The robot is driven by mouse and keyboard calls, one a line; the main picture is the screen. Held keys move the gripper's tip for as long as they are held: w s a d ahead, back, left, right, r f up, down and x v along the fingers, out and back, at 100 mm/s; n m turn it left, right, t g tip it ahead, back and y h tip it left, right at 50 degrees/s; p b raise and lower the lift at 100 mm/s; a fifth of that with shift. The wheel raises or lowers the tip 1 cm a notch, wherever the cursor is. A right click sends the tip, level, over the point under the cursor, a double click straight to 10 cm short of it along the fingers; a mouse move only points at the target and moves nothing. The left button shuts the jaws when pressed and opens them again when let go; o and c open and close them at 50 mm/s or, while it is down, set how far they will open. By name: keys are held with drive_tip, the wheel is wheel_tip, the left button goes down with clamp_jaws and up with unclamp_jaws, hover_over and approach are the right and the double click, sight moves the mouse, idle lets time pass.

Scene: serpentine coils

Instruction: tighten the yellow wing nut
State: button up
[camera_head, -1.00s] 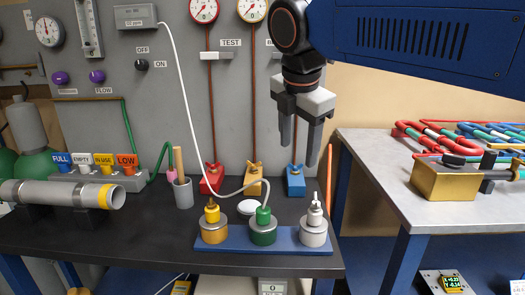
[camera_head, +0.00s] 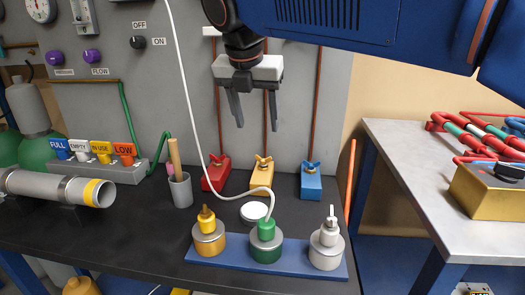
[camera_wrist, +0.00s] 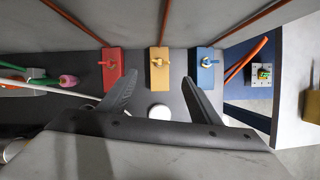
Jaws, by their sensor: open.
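The yellow wing nut (camera_head: 263,161) sits on top of a yellow block (camera_head: 262,178) at the back of the dark bench, between a red block and a blue block. In the wrist view the yellow wing nut (camera_wrist: 158,62) shows beyond the fingertips, roughly midway between them, on its yellow block (camera_wrist: 159,80). My gripper (camera_head: 238,110) is open and empty, pointing down, above and in front of the blocks. In the wrist view both dark fingers of my gripper (camera_wrist: 158,82) are spread apart. Nothing touches the yellow wing nut.
A red block (camera_head: 215,175) and a blue block (camera_head: 311,185) with wing nuts flank it. In front are a white disc (camera_head: 254,211) and a blue tray (camera_head: 210,257) with three canisters. A white hose (camera_head: 186,95) hangs left of my gripper. Brown rods rise behind the blocks.

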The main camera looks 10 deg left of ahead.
sight(263, 156)
drive_tip(key=x, duration=1.1)
drive_tip(key=shift+w+f, duration=0.15)
drive_tip(key=shift+f, duration=0.1)
drive_tip(key=c, duration=1.1)
